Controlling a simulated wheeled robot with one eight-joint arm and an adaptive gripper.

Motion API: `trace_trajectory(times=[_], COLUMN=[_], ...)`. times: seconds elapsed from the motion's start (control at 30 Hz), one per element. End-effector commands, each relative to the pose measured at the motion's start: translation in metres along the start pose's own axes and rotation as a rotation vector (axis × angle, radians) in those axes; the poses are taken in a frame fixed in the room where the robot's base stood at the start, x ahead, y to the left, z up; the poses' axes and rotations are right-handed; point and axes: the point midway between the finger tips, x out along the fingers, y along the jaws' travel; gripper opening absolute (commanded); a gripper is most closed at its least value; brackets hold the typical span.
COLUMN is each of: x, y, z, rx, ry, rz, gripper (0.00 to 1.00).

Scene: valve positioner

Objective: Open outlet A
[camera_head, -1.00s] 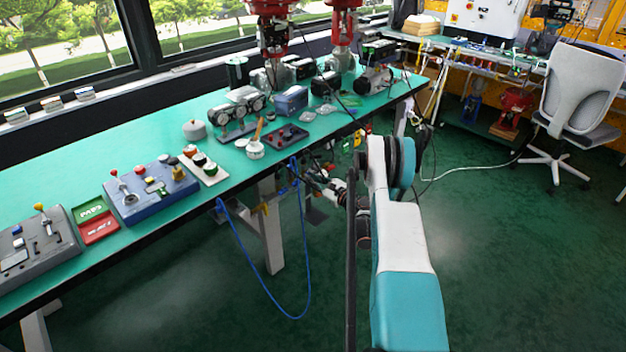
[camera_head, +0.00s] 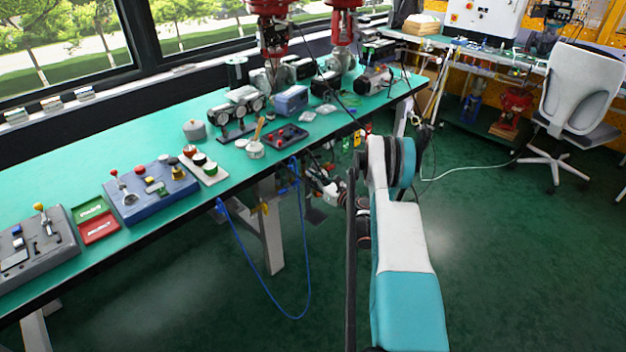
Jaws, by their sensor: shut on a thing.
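My gripper (camera_head: 312,176) is small in the head view, just below the front edge of the green bench. It is shut on a small part under that edge, near the upper end of a blue hose (camera_head: 306,250). The part is mostly hidden by the gripper and too small to make out. I cannot read any label that marks outlet A.
The green bench (camera_head: 60,160) runs along the window. It carries a blue control box (camera_head: 150,190), a grey box (camera_head: 40,250) and several gauges and fittings. A bench leg (camera_head: 271,240) stands behind the hanging hose.

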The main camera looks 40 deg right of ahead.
Motion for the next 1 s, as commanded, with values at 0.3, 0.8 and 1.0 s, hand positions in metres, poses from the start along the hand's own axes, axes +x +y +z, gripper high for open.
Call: trace_trajectory(times=[0.3, 0.8, 1.0], x=[-0.001, 0.0, -0.001], y=[0.0, 0.0, 0.001], z=[-0.001, 0.016, 0.049], rx=[-0.001, -0.001, -0.001], ry=[0.001, 0.0, 0.0], rz=[0.001, 0.0, 0.0], gripper=[0.28, 0.28, 0.28])
